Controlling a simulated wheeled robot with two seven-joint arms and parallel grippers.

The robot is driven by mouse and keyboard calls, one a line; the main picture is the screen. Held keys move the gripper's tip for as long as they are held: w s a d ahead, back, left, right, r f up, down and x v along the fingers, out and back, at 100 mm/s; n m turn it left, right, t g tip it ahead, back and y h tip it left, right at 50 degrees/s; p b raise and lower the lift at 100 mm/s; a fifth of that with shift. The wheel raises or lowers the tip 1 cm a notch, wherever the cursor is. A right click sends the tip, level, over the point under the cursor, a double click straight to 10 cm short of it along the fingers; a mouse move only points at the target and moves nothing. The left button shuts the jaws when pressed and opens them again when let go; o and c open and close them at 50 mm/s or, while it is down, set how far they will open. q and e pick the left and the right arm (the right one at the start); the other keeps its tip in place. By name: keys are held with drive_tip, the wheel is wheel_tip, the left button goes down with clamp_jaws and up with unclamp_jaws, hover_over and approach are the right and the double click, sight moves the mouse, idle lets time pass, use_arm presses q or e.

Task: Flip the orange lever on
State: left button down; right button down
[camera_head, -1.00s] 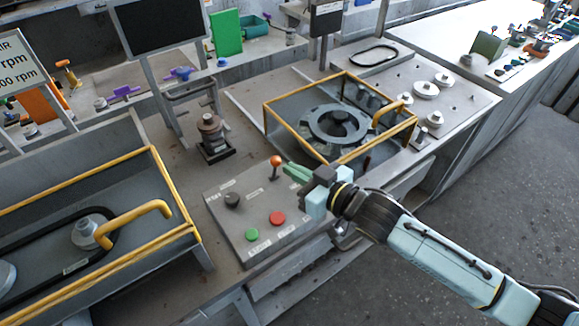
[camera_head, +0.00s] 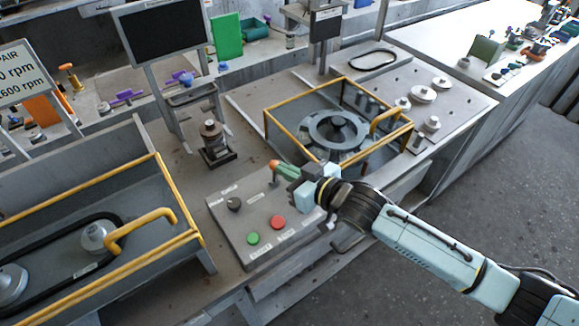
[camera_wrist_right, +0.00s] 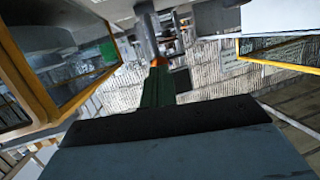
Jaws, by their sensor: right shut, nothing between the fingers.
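The orange lever (camera_head: 273,164) stands at the upper right of the grey control panel (camera_head: 232,210). In the head view only part of its orange knob shows, at the tip of my right gripper (camera_head: 284,170). The green fingers are shut with nothing between them and lie against or just beside the knob; I cannot tell whether they touch. In the right wrist view a bit of orange (camera_wrist_right: 158,61) shows just beyond the green fingertips (camera_wrist_right: 157,80). The rest of the lever is mostly hidden. My left gripper does not show.
The panel also has a green button (camera_head: 253,238), a red button (camera_head: 278,222) and a black knob (camera_head: 234,204). A yellow-framed housing (camera_head: 264,130) stands behind my right gripper. Another yellow-framed bin (camera_head: 180,195) is at left.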

drive_tip(key=shift+g+h, duration=0.5)
drive_tip(key=shift+g, duration=0.1)
drive_tip(key=w+a+p, duration=0.1)
drive_tip(key=p, duration=0.1)
drive_tip(key=w+a+r+p, duration=0.1)
drive_tip(key=w+p, duration=0.1)
drive_tip(key=shift+w+a+r, duration=0.1)
drive_tip(key=shift+r, duration=0.15)
drive_tip(key=shift+r+p, duration=0.7)
drive_tip(key=shift+p, duration=0.15)
